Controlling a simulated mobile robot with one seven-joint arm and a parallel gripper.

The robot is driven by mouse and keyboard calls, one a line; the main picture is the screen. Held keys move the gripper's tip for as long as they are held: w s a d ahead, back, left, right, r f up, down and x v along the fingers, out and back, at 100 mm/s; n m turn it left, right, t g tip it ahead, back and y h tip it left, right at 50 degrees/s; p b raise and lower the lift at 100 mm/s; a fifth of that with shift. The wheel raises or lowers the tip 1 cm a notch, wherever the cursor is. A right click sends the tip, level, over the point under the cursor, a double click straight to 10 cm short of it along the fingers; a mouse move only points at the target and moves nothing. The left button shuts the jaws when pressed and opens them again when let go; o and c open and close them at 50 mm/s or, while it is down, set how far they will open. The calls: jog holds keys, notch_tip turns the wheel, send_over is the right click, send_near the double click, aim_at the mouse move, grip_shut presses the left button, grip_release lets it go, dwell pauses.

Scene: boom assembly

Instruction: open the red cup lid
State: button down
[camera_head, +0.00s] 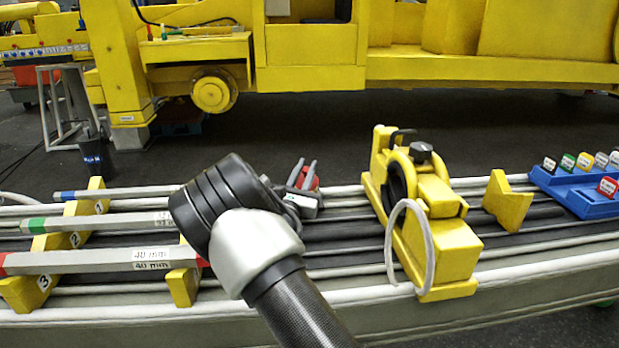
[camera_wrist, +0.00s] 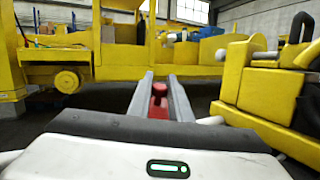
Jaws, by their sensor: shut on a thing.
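My gripper (camera_head: 304,172) is over the long grey boom, left of the yellow bracket. It also shows in the wrist view (camera_wrist: 160,80), with its two grey fingers pointing away from the camera. A small red piece with a rounded knob on top, which appears to be the red cup lid (camera_wrist: 158,99), sits between the fingers, and they are shut on it. In the head view the red lid (camera_head: 312,182) shows only partly behind the fingers. I cannot tell whether a cup is below it.
A yellow bracket assembly (camera_head: 434,229) with a pale hose loop stands close right of my gripper. Farther right are a yellow notched block (camera_head: 507,201) and a blue rack (camera_head: 572,190) of coloured tags. Grey bars (camera_head: 95,262) rest on yellow supports at left. Yellow machinery (camera_head: 310,50) stands behind.

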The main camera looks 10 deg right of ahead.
jog(key=shift+r, duration=0.1)
jog(key=c, duration=1.6)
grip_release()
jog(key=shift+c, duration=0.2)
jog(key=s+a+p, duration=0.2)
jog(key=s+a, duration=0.3)
jog(key=s, duration=0.7)
jog(key=shift+f, duration=0.2)
jog(key=shift+a, duration=0.1)
